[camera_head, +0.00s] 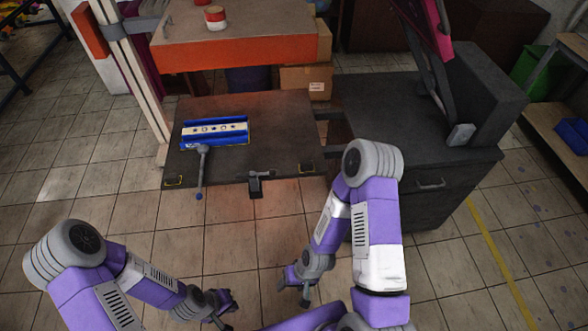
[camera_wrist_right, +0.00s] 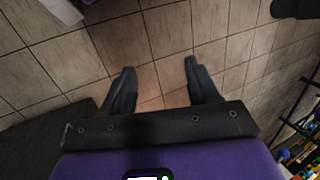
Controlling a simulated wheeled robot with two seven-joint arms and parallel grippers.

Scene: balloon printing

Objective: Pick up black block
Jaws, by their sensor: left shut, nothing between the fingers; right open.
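A small black block-like piece (camera_head: 260,182) sits at the front edge of the dark worktable (camera_head: 215,170), near its middle. I cannot tell whether it is loose or part of the table. My left gripper (camera_head: 224,309) is low at the bottom of the head view, in front of the table, shut and empty. My right gripper (camera_head: 293,292) is a little to its right, also short of the table. In the right wrist view its two fingers (camera_wrist_right: 158,84) are apart, with only floor tiles between them. No black block shows between either gripper's fingers.
A blue fixture with a white strip (camera_head: 214,130) lies on the table's left half, with a grey lever (camera_head: 202,165) in front. A dark cabinet (camera_head: 420,180) stands right of the table. An orange-edged bench (camera_head: 235,55) holding a red-and-white can (camera_head: 215,17) is behind.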

